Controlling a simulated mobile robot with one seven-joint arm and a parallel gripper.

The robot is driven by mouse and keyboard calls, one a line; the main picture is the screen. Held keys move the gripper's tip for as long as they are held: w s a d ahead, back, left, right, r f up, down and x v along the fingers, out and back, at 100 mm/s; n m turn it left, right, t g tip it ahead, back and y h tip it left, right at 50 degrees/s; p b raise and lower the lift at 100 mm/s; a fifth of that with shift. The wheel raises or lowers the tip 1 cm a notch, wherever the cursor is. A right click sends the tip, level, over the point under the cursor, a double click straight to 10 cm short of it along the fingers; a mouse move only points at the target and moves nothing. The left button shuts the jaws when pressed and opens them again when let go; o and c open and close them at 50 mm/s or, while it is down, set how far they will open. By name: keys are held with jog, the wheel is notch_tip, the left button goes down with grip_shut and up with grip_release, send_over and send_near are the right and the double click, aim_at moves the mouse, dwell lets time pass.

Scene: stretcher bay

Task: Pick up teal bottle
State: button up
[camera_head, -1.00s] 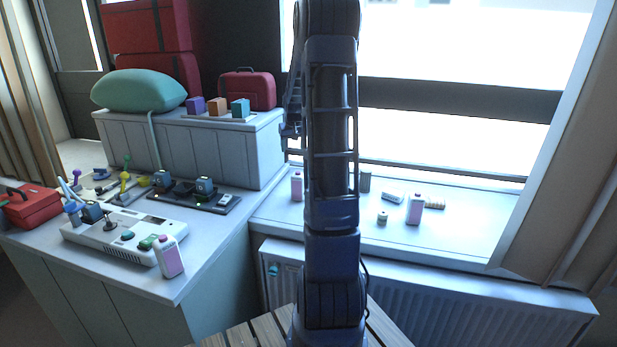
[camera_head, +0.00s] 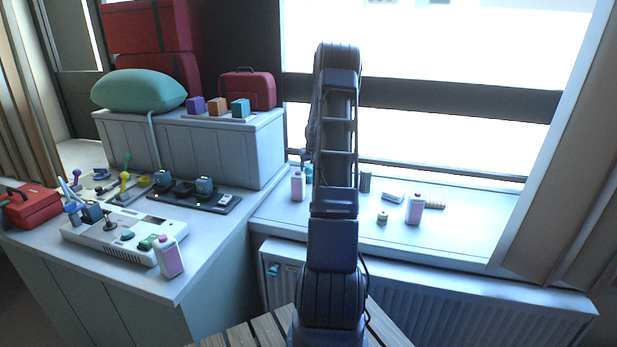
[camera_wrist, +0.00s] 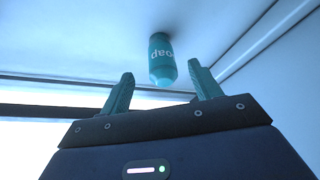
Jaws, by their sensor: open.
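The teal bottle (camera_wrist: 161,60) has pale lettering that reads "oap". It shows in the wrist view ahead of my gripper (camera_wrist: 160,70), in line with the gap between the two teal fingers. The fingers are apart and hold nothing. The wrist view looks upside down, with the pale surface at the top. In the head view a sliver of the teal bottle (camera_head: 308,173) shows on the windowsill, just left of my arm. My arm hides the rest of it and most of my gripper there.
On the windowsill (camera_head: 465,240) stand a pink-capped bottle (camera_head: 297,187) to the left, a grey-brown can (camera_head: 365,181), a small jar (camera_head: 382,217) and another pink bottle (camera_head: 415,208). A radiator (camera_head: 430,298) is below. A cluttered cabinet (camera_head: 215,265) stands left.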

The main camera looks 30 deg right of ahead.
aim_at(308, 175)
jog(key=shift+w+x, duration=0.2)
jog(key=shift+x, duration=1.75)
jog(key=shift+w+x, duration=0.2)
jog(key=shift+x, duration=1.7)
jog(key=shift+r, duration=0.15)
jog(key=shift+c, duration=0.2)
jog(key=c, duration=1)
